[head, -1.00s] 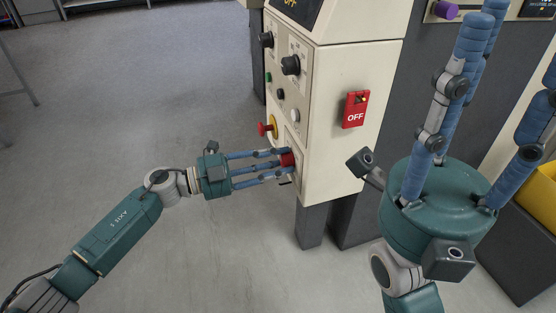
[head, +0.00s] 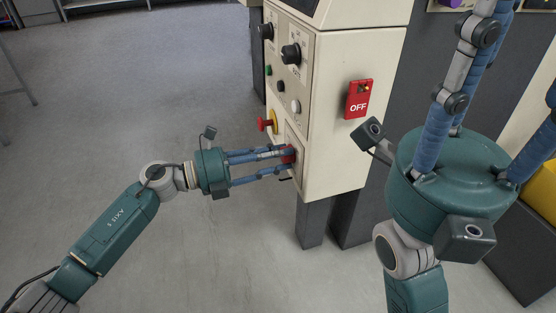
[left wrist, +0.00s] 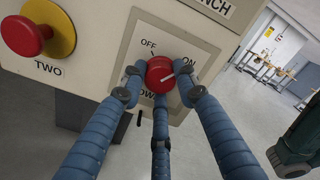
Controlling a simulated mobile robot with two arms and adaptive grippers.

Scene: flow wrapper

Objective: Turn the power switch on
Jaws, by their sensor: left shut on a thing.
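The power switch is a red rotary knob (left wrist: 160,74) on a pale plate marked OFF and ON, low on the machine's control face.
A red emergency button (head: 264,124) on a yellow ring sits just above and left of the knob; it also shows in the left wrist view (left wrist: 22,36). Black dials (head: 291,54) are higher up. A red OFF tag (head: 358,100) hangs on the side panel. Floor at left is clear.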

